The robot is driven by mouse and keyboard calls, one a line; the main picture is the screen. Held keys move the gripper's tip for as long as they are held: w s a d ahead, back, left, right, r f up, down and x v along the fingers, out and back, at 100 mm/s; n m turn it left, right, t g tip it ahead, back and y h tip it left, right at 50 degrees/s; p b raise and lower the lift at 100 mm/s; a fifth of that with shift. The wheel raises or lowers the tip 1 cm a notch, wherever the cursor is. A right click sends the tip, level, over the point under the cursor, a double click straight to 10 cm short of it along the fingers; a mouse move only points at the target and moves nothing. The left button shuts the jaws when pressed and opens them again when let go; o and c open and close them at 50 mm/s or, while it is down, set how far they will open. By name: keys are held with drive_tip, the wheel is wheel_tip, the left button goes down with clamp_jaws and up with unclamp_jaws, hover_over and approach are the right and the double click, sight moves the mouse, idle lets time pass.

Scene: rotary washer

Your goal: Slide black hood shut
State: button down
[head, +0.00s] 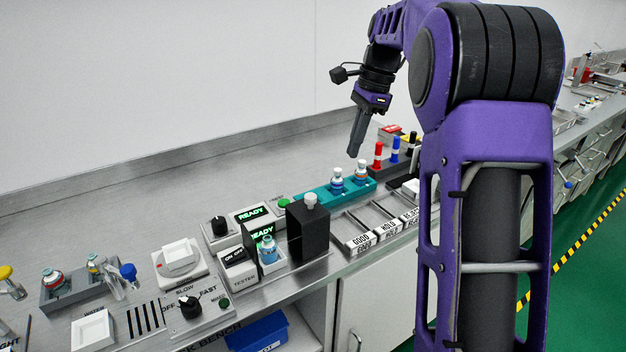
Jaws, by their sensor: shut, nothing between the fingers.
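The black hood (308,236) is an upright dark box on the bench, with a pale knob (310,200) on top. It stands just right of a tester (238,268). A vial with a blue label (268,250) stands in the open on the tester, left of the hood and uncovered by it. My gripper (355,153) hangs pointing down, above and to the right of the hood, beyond the teal rack. Its fingers are together, apart from the hood and holding nothing.
A teal rack (325,198) with two vials and labelled trays (362,240) lie right of the hood. A control panel (188,308) with a dial is at front left. The bench behind is clear.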

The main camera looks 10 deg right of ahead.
drive_tip(key=b, duration=0.2)
approach(320, 206)
drive_tip(key=d+f, duration=0.3)
drive_tip(key=f, duration=0.2)
drive_tip(key=a, duration=0.3)
drive_tip(key=shift+w+b, duration=0.1)
drive_tip(key=shift+b, duration=0.3)
drive_tip(key=shift+a, duration=0.5)
drive_tip(key=shift+r, duration=0.1)
drive_tip(key=shift+a, duration=0.35)
drive_tip(key=s+a+p, duration=0.2)
drive_tip(key=s+a, duration=0.2)
drive_tip(key=a, duration=0.5)
drive_tip(key=shift+a, duration=0.15)
drive_tip(key=shift+s, duration=0.15)
